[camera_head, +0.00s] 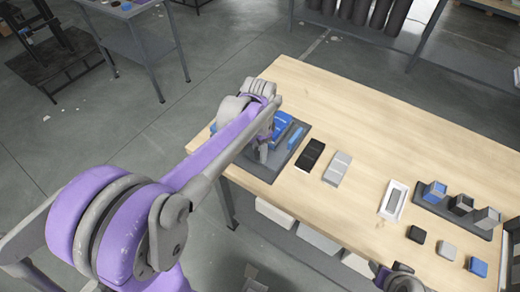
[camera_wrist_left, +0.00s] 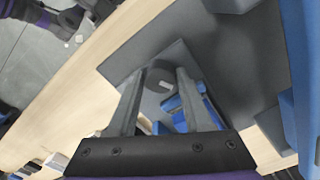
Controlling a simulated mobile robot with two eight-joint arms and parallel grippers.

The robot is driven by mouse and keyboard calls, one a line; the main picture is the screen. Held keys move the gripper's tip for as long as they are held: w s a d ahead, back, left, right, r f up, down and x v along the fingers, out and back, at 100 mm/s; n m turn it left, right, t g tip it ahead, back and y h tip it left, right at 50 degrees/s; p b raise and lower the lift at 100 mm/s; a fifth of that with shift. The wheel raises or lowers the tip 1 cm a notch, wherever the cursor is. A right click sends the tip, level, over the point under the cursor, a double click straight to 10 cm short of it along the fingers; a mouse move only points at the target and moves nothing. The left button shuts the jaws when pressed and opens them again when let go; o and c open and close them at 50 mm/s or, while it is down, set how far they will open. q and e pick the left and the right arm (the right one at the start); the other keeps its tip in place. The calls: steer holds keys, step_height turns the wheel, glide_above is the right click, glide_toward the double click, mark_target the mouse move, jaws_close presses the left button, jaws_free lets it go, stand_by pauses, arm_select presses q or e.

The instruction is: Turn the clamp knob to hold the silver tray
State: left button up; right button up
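The clamp fixture has a dark grey base plate (camera_head: 262,172) with blue parts (camera_head: 296,137) at the table's left end. My left gripper (camera_head: 264,152) is over it and hides much of it. In the left wrist view a dark round clamp knob (camera_wrist_left: 160,76) sits between the fingertips of my left gripper (camera_wrist_left: 161,84).
The wooden table (camera_head: 340,110) is clear behind the fixture. A white tray (camera_head: 385,213) with a grey insert lies right of middle. A grey rack (camera_head: 430,200) holds several blocks, and small black, grey and blue blocks lie in front. Boxes sit beneath the table.

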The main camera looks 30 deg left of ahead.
arm_select(q)
steer(key=shift+o, duration=0.9)
steer(key=shift+r, duration=0.1)
arm_select(e)
steer(key=shift+r, duration=0.1)
arm_select(q)
steer(key=shift+r+p, duration=1.95)
steer(key=shift+r, duration=1.5)
arm_select(e)
steer(key=r, duration=0.1)
steer(key=w+r, duration=0.1)
steer(key=r, duration=0.1)
steer(key=w+r, duration=0.1)
steer(key=r, duration=0.1)
steer(key=shift+s, duration=0.1)
